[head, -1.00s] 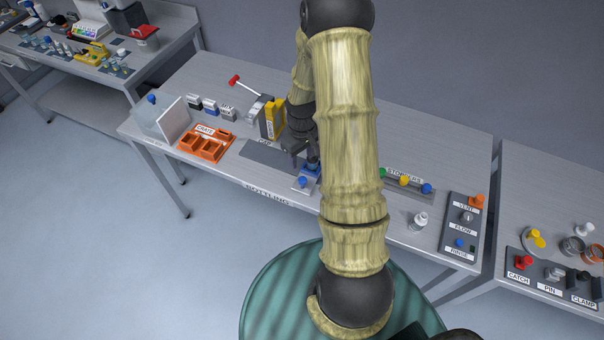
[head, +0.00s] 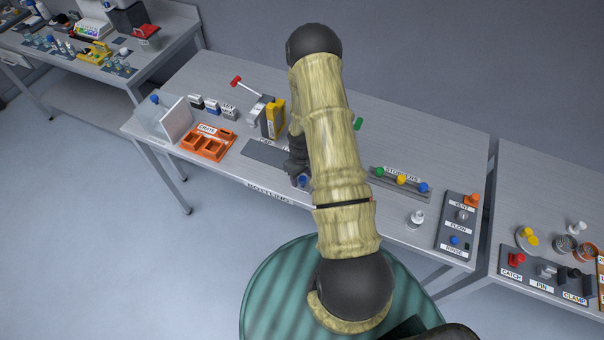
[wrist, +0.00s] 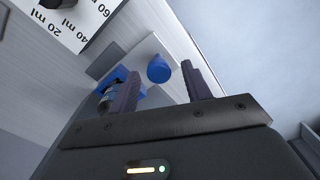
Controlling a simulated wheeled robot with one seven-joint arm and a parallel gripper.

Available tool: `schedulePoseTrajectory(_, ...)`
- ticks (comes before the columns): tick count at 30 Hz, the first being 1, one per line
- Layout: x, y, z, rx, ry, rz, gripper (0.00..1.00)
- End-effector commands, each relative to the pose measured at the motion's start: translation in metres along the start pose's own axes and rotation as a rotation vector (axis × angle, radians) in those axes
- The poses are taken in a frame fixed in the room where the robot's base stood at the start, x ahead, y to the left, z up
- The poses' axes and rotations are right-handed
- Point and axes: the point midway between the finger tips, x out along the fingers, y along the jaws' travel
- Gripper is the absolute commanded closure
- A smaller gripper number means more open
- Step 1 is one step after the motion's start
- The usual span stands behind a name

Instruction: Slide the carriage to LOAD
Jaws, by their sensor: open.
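A blue knob (wrist: 159,70) stands on a grey plate in the wrist view, between the two fingers of my gripper (wrist: 157,80). The fingers are apart and I see no grip on the knob. A blue block (wrist: 112,78) with a small clear vial lies beside the left finger, partly hidden by it. The knob and block look like the carriage, but I cannot be sure. In the head view the blue knob (head: 303,181) shows just beside my gripper (head: 298,178), near the bench's front edge. I cannot read a LOAD mark; my arm hides part of that area.
A dark grey plate (head: 262,153) lies left of my gripper, with an orange crate (head: 207,146) beyond. A yellow block (head: 275,120) stands behind. To the right are stoppers on a rack (head: 410,190), a white bottle (head: 415,219) and a control panel (head: 458,226).

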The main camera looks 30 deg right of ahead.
Motion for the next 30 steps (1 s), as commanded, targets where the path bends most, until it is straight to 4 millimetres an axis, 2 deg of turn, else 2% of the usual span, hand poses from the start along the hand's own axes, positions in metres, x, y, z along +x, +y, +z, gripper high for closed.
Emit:
schedulePoseTrajectory(6, 0.000, 0.000, 0.000, 0.001, 0.001, 0.000, 0.52)
schedulePoseTrajectory(12, 0.000, 0.000, 0.000, 0.000, 0.001, 0.000, 0.91)
schedulePoseTrajectory(14, 0.000, 0.000, 0.000, 0.000, 0.001, 0.000, 1.00)
schedulePoseTrajectory(22, 0.000, 0.001, -0.002, 0.004, 0.002, 0.001, 1.00)
schedulePoseTrajectory(30, 0.001, 0.005, -0.011, 0.020, 0.006, 0.005, 1.00)
